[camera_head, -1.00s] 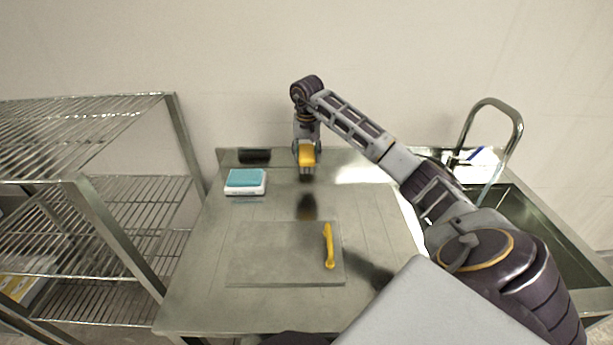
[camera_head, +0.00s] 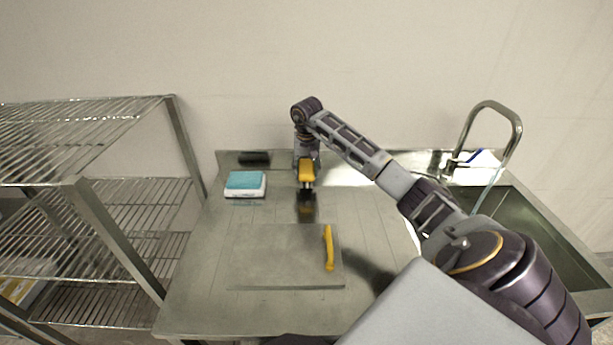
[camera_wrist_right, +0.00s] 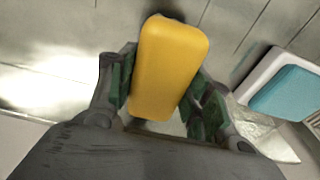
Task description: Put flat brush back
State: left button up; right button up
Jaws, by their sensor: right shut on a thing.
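The flat brush (camera_head: 306,172) has a yellow block-like body, with a dark part under it. My right gripper (camera_head: 306,164) is shut on the brush and holds it over the back middle of the steel table. In the right wrist view the yellow body (camera_wrist_right: 168,68) sits between the two green-padded fingers (camera_wrist_right: 160,90). A dark patch lies on the table just below; I cannot tell whether the brush touches the table. My left gripper is not in view.
A teal-and-white sponge-like block (camera_head: 245,184) lies left of the brush. A black item (camera_head: 255,157) lies at the back edge. A wire rack (camera_head: 110,240) stands left, a sink (camera_head: 540,235) with faucet (camera_head: 520,125) right.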

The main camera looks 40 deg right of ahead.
aim_at(307, 168)
jog(key=shift+f, duration=1.55)
jog(key=o, duration=1)
jog(key=shift+f, duration=0.1)
jog(key=shift+s+a+r, duration=0.15)
jog(key=shift+s+r, duration=0.05)
jog(key=shift+r, duration=1.85)
jog(key=shift+s+a+r, duration=0.15)
jog(key=shift+r, duration=1.85)
jog(key=shift+s+a+r, duration=0.15)
jog(key=shift+s+r, duration=0.05)
jog(key=shift+r, duration=1.85)
